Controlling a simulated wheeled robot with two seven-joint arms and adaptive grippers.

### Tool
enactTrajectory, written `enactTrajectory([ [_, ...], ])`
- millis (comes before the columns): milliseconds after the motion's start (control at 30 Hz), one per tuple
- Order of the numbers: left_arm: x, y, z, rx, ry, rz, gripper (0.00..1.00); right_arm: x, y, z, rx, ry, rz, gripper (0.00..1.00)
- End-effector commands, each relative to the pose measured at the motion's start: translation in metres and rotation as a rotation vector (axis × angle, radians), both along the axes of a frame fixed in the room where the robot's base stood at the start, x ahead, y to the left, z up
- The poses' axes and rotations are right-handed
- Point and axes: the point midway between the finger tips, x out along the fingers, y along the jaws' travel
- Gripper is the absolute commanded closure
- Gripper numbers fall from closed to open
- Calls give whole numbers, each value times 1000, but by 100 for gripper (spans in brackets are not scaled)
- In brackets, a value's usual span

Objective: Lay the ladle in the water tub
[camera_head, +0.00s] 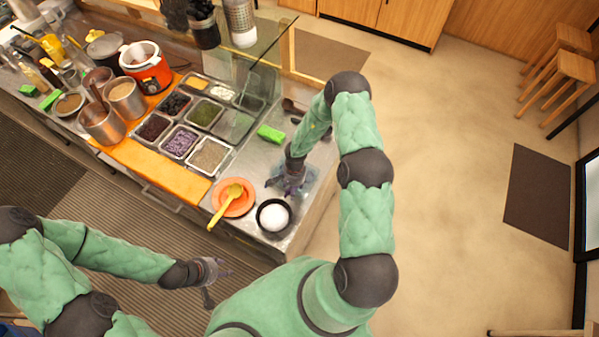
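A yellow ladle (222,213) lies across an orange plate (246,206) near the front edge of the steel counter, its handle pointing toward the edge. A bluish clear tub (311,181), which looks like the water tub, stands to the right of the plate, partly hidden by my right gripper. My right gripper (285,187) is low at the tub's left side, apart from the ladle; its fingers are dark and small, and I cannot tell whether they are open. My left gripper (220,283) is open and empty, in front of the counter and below the ladle in the picture.
A black bowl (259,218) with white contents stands close to the plate and tub. A green block (271,133) lies behind the tub. Topping trays (180,143) fill the counter's middle, with metal pots (102,124) and an orange cooker (149,75) further left. A glass pane rises behind.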

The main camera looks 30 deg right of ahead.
Motion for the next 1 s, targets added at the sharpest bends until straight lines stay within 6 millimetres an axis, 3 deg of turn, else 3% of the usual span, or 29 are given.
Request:
enactTrajectory([
  [167,0,0,0,0,0,0,60,2,-2,16,-2,-2,-1,40],
  [633,0,0,0,0,0,0,60,6,-11,101,-2,-3,-1,40],
  [800,0,0,0,0,0,0,60,6,-12,115,-1,-2,0,40],
  [1000,0,0,0,0,0,0,60,6,-12,119,0,0,0,40],
])
